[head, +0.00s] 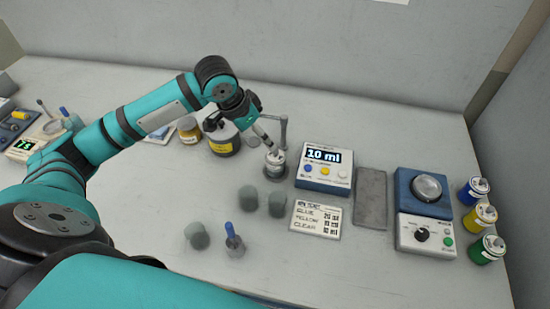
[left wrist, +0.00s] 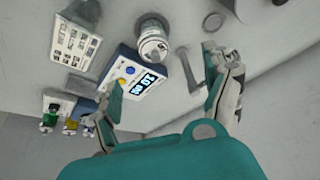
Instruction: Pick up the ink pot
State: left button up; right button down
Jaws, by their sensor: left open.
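A small pale pot with a printed label (head: 275,160) stands on the bench below my left gripper, just left of the 10 ml dispenser; I take it as the ink pot. In the left wrist view the pot (left wrist: 152,42) shows its label and light top, beyond the fingertips and roughly between them. My left gripper (head: 268,138) is open and comes down over the pot from the upper left. My right gripper is not in view.
A grey bent spout (head: 283,128) stands close beside the pot. The dispenser box (head: 324,168) is to the right. Several grey cups (head: 248,198) and a blue-tipped dropper (head: 234,242) stand in front. Blue, yellow and green pots (head: 480,215) line the far right. The front right bench is clear.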

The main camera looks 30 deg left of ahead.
pick_arm(q)
send_over(272, 158)
jog(key=s+a, duration=0.1)
jog(key=s, duration=0.1)
notch_tip(272, 158, down, 5)
jog(key=p+x, duration=0.1)
jog(key=x, duration=0.2)
jog(key=shift+w+f, duration=0.1)
jog(key=shift+f, duration=0.05)
jog(key=shift+x, duration=0.85)
jog(key=shift+f, duration=0.15)
jog(key=p+x, duration=0.1)
jog(key=x, duration=0.3)
jog(key=shift+d+f, duration=0.1)
jog(key=shift+f, duration=0.5)
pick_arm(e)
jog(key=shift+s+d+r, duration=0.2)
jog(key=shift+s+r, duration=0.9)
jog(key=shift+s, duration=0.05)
pick_arm(q)
jog(key=shift+c, duration=0.3)
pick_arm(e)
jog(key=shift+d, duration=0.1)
